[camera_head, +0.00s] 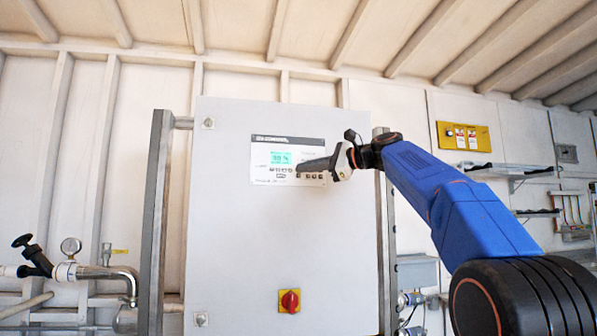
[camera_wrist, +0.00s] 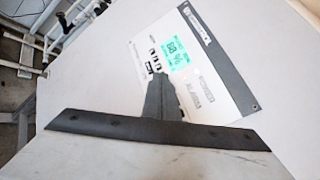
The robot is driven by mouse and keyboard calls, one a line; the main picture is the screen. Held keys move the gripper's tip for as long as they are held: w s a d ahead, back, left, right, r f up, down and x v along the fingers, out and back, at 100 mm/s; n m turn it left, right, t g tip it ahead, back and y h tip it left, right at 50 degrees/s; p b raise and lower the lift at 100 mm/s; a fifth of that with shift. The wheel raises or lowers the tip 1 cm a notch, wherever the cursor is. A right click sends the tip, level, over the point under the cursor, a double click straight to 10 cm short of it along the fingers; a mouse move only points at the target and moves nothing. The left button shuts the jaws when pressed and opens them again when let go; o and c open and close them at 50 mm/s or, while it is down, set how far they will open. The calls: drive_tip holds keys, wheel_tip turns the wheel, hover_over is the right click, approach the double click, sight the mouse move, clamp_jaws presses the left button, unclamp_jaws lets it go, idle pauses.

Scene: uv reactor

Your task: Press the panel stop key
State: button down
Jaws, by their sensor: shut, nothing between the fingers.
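The control panel (camera_head: 262,160) is a white plate with a dark header strip and a lit green display (camera_head: 281,157), set high on a large grey cabinet. Small dark keys (camera_head: 283,169) lie below the display. My gripper (camera_head: 301,167) is shut and empty, its tip in front of the panel's lower middle and covering some keys. In the wrist view the panel (camera_wrist: 215,85) is tilted, and the shut fingers (camera_wrist: 160,75) reach to its keys (camera_wrist: 155,58). I cannot tell whether the tip touches the panel, or which key is the stop key.
The grey cabinet (camera_head: 250,240) has a red and yellow rotary switch (camera_head: 289,301) low on its door. Metal posts (camera_head: 155,220) flank it. Pipes with a gauge (camera_head: 71,246) and black valve (camera_head: 35,256) stand at left. A yellow box (camera_head: 464,136) and shelves hang on the right wall.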

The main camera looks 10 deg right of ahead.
drive_tip(key=shift+w, duration=0.2)
drive_tip(key=shift+w, duration=0.2)
drive_tip(key=shift+w, duration=0.25)
idle(0.5)
drive_tip(key=shift+s, duration=0.7)
drive_tip(key=shift+s, duration=2.5)
